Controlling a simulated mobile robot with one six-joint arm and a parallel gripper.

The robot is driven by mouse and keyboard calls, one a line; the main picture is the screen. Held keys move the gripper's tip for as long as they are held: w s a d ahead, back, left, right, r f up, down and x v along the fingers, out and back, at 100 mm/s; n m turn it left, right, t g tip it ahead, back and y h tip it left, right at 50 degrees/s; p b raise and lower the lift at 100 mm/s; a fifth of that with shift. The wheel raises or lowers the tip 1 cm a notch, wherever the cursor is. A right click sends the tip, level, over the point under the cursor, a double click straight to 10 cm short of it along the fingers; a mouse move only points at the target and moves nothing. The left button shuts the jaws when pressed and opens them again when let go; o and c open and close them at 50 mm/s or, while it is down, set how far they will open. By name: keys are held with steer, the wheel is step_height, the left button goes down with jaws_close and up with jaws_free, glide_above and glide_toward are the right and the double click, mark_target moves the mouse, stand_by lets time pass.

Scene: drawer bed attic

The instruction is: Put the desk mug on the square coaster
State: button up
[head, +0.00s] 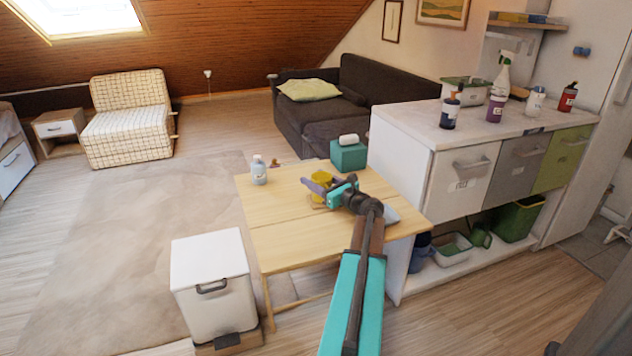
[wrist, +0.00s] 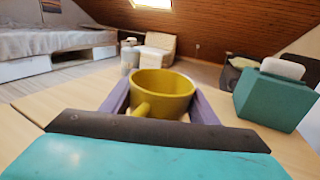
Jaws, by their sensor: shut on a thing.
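The yellow desk mug (head: 321,177) is upright between the purple fingers of my gripper (head: 324,184), over the light wooden table (head: 275,215). In the wrist view the mug (wrist: 163,86) fills the space between the two fingers (wrist: 158,104), with its handle toward the camera. The gripper is shut on it. Whether the mug's base touches the table is hidden. I cannot make out the square coaster for certain. A pale grey-blue flat thing (head: 391,215) lies on the table right of my wrist, partly hidden by my arm.
A teal tissue box (head: 348,157) stands at the table's back right, and a pale bottle (head: 258,171) at its back left. The table's front left is clear. A white bin (head: 210,272) stands left of the table, and a white cabinet (head: 459,185) stands right.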

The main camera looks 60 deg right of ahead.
mark_target(329, 184)
steer(key=shift+f, duration=0.1)
steer(key=o, duration=1.2)
steer(key=shift+c, duration=0.2)
steer(key=shift+r, duration=0.2)
steer(key=p+v, duration=0.1)
steer(key=v, duration=1.1)
steer(key=shift+f+p, duration=0.15)
steer(key=shift+p, duration=0.2)
steer(key=shift+r, duration=0.2)
